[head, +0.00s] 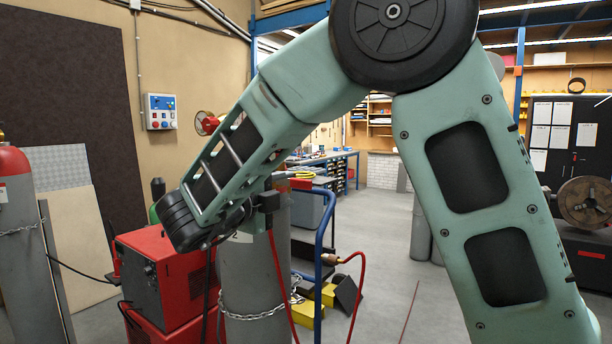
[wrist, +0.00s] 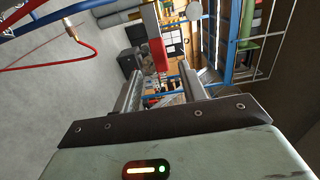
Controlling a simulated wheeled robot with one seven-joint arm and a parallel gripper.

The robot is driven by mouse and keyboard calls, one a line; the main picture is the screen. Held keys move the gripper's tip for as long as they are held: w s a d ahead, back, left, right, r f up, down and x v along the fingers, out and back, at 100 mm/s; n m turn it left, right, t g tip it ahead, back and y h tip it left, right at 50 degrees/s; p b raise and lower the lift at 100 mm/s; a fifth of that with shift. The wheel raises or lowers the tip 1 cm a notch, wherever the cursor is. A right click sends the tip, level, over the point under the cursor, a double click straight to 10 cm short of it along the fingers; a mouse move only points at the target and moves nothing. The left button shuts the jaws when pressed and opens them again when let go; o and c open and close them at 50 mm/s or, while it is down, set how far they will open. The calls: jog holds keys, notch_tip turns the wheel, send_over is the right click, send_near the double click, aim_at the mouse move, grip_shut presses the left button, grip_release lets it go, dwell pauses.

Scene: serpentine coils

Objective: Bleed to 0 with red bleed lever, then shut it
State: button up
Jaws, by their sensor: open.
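My gripper (wrist: 160,70) is open in the wrist view, its two grey fingers apart. A red bar, likely the red bleed lever (wrist: 157,54), shows between and just beyond the fingertips; I cannot tell whether either finger touches it. A small red piece (head: 301,183) shows beside the dark fitting on top of the grey cylinder (head: 240,285) in the head view; it may be the same lever. My wrist and forearm cover most of that fitting, and the gripper's fingers cannot be made out there. No readable gauge dial shows, so the pressure cannot be told.
A red machine (head: 165,275) stands left of the chained cylinder. A blue cart rail (head: 325,250) stands to its right. A red hose (head: 361,290) hangs near the rail and shows in the wrist view (wrist: 85,52). Open floor (head: 390,290) lies right of the cart.

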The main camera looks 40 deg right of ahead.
aim_at(300, 185)
jog(key=p+x, duration=0.2)
jog(key=x, duration=0.6)
jog(key=shift+w+d+p, duration=0.15)
jog(key=shift+d+p, duration=0.25)
grip_shut()
